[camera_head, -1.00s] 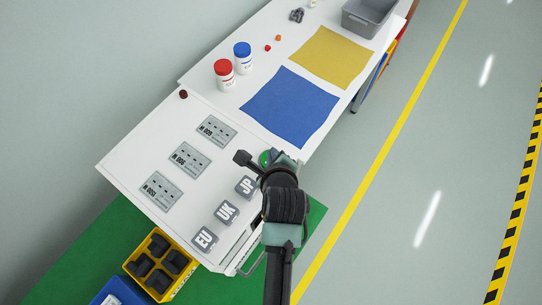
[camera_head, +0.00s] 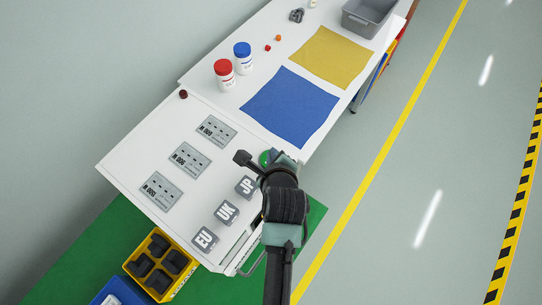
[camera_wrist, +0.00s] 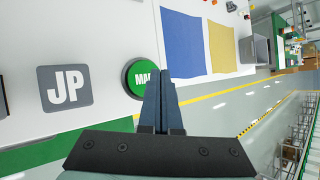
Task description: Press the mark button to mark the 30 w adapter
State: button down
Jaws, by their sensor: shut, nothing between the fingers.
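The green mark button (camera_wrist: 138,80) is round with white lettering. My gripper's fingers cover its right part in the wrist view. In the head view only a green sliver of the button (camera_head: 265,158) shows beside my gripper (camera_head: 283,156). My gripper is shut and empty, with its fingertips (camera_wrist: 163,72) at or just over the button's edge. I cannot tell whether they touch it. Dark blocks, possibly adapters (camera_head: 160,244), sit in a yellow bin (camera_head: 128,267). I cannot make out a 30 W adapter.
Grey JP (camera_wrist: 64,87), UK (camera_head: 227,212) and EU (camera_head: 204,238) tiles lie along the table's near edge. Three grey printed plates (camera_head: 190,160) lie behind them. Blue (camera_head: 290,107) and yellow (camera_head: 333,57) mats, a red-lidded jar (camera_head: 225,75) and a blue-lidded jar (camera_head: 243,57) stand farther back.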

jog(key=shift+f, duration=0.15)
jog(key=shift+f, duration=0.3)
jog(key=shift+f+b, duration=0.35)
jog(key=shift+f, duration=0.2)
dwell(1.0)
jog(key=shift+r, duration=0.1)
jog(key=shift+r+p, duration=0.85)
jog(key=shift+p, duration=0.2)
jog(key=shift+r, duration=0.1)
notch_tip(320, 180, up, 5)
jog(key=p, duration=0.5)
